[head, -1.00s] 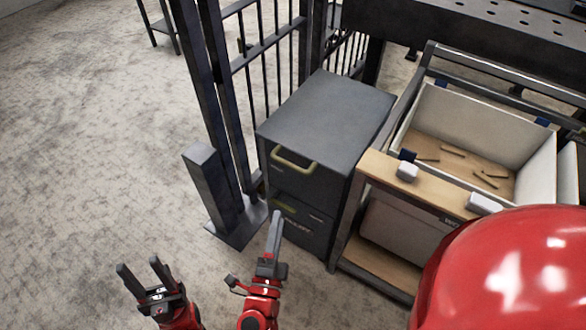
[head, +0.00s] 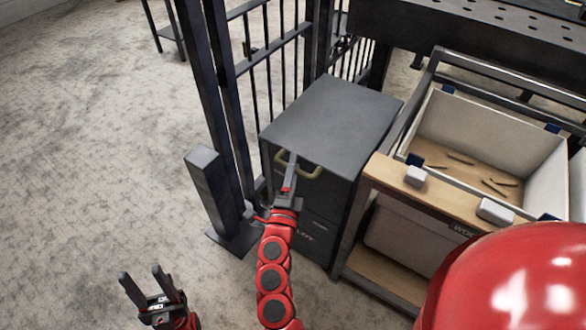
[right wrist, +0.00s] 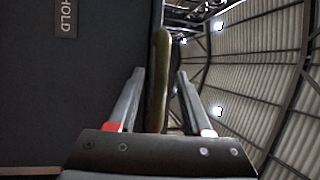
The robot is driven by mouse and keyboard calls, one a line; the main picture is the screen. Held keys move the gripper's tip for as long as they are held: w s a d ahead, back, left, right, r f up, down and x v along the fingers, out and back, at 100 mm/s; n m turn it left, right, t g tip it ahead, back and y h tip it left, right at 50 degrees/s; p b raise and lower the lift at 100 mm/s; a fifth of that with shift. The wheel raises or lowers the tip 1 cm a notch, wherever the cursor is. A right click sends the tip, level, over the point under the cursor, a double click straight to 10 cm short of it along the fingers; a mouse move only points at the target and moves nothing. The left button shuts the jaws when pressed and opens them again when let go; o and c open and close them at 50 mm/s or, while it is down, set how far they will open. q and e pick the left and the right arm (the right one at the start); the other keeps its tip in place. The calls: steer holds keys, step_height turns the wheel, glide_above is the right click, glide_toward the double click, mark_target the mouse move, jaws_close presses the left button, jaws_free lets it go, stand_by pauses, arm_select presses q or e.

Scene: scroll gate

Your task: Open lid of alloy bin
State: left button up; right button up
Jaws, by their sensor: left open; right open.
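The alloy bin is a dark grey box-shaped bin (head: 325,125) with a flat closed top, standing between the barred gate and a wooden cart. A yellow-green handle (head: 312,172) sits on its upper front. My right gripper (head: 291,160) is at this handle, covering part of it. In the right wrist view, the handle (right wrist: 159,75) runs lengthwise between the two open fingers of the right gripper (right wrist: 158,98), with gaps visible beside it. My left gripper (head: 140,278) is open and empty, low over the floor at the lower left.
A black barred gate (head: 270,60) and a short dark post (head: 214,190) stand left of the bin. A wooden cart holding a white open box (head: 490,125) stands close on the right. The floor at left is clear.

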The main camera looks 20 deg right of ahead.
steer(key=shift+c, duration=0.2)
jaws_close()
stand_by(1.2)
